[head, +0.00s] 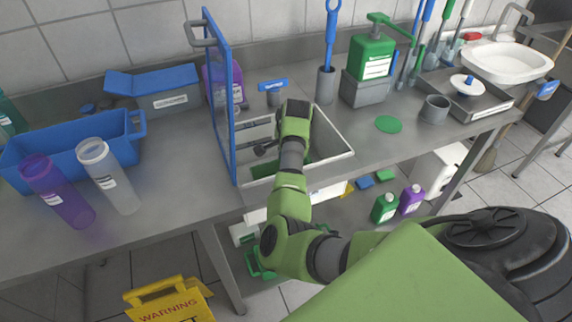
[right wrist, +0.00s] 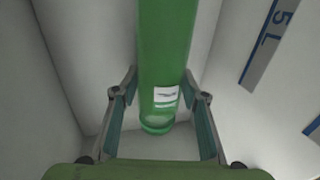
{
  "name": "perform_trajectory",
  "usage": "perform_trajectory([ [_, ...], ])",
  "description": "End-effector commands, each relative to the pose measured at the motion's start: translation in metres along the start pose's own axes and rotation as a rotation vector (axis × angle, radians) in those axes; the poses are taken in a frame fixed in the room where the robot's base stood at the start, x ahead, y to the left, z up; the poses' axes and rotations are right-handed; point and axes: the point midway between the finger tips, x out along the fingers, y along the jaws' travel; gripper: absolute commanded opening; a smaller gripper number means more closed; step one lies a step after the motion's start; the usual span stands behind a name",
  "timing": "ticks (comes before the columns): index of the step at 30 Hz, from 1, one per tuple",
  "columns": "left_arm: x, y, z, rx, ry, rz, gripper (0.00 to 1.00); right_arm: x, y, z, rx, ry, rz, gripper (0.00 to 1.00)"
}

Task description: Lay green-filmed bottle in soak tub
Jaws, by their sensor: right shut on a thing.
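The green-filmed bottle (right wrist: 165,50) is a long green cylinder with a white label, and it shows in the right wrist view between my fingers. My right gripper (right wrist: 161,92) is shut on it. The pale walls of the soak tub (right wrist: 235,50) surround the bottle, with a "5 L" mark on the wall at the right. In the head view my right arm reaches down into the pale grey tub (head: 335,170), and its hand hides most of the bottle. Whether the bottle touches the tub floor, I cannot tell. My left gripper is not in view.
A blue-framed panel (head: 222,100) stands upright at the tub's left side. A green pump jug (head: 372,58) and a grey cup (head: 434,108) stand to the right.

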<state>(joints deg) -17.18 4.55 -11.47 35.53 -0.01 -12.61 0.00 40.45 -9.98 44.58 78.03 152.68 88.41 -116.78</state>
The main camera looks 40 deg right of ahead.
Motion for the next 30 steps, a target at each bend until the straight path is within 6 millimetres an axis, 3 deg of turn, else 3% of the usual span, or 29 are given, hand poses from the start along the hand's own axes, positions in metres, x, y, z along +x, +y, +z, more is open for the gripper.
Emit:
perform_trajectory([
  [30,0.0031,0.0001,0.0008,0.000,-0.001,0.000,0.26,0.0048,0.0013,-0.0001,0.000,0.000,0.000,0.20],
])
